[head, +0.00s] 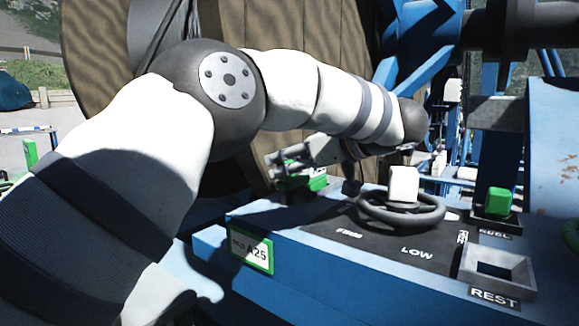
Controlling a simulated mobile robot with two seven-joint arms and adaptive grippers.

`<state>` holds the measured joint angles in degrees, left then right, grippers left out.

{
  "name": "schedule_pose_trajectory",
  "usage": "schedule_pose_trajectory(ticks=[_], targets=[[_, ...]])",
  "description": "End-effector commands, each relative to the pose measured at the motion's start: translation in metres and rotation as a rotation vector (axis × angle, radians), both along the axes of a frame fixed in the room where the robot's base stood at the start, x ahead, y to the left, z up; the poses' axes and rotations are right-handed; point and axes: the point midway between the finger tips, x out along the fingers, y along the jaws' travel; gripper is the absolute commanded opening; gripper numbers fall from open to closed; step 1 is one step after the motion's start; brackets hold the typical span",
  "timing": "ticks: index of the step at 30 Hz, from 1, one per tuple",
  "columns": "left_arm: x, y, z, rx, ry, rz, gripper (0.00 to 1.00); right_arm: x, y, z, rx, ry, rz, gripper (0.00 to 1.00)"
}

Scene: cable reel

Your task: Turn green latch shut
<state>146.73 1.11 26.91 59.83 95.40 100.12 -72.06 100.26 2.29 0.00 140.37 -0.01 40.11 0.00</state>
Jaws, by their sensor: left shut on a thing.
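My left gripper (288,158) reaches in from the wrist at centre right, with its fingers pointing left in front of the wooden reel. It is shut on the green latch (317,184), which shows just under the fingers beside the blue console. The exact contact is small and partly hidden by the gripper. My right gripper is out of view.
The blue console has a black panel with a dark ring and white knob (404,184), a green block (497,201) on the right, and a grey square socket (497,268) marked REST. The large wooden reel (330,40) stands behind my arm. A green-framed A25 plate (251,249) is on the console's front.

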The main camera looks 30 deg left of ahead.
Motion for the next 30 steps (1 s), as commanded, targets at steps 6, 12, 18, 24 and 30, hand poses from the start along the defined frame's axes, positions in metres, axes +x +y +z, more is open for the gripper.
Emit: schedule_pose_trajectory(ticks=[6, 12, 18, 24, 30], targets=[[0.0006, 0.0001, -0.0034, -0.003, 0.005, 0.042, 0.00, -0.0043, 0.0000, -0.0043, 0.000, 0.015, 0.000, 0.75], [-0.0001, 0.0004, -0.0025, -0.003, 0.004, 0.051, 0.00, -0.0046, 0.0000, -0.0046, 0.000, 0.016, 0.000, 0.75], [-0.0001, 0.0005, -0.0023, -0.003, 0.004, 0.051, 0.00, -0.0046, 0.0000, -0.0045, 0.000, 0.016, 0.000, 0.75], [-0.0001, 0.0004, -0.0019, -0.002, 0.004, 0.050, 0.43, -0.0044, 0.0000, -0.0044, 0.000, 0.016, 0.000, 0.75], [-0.0001, 0.0004, -0.0008, -0.001, 0.002, 0.050, 0.43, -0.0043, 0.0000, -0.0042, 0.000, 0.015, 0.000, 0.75]])
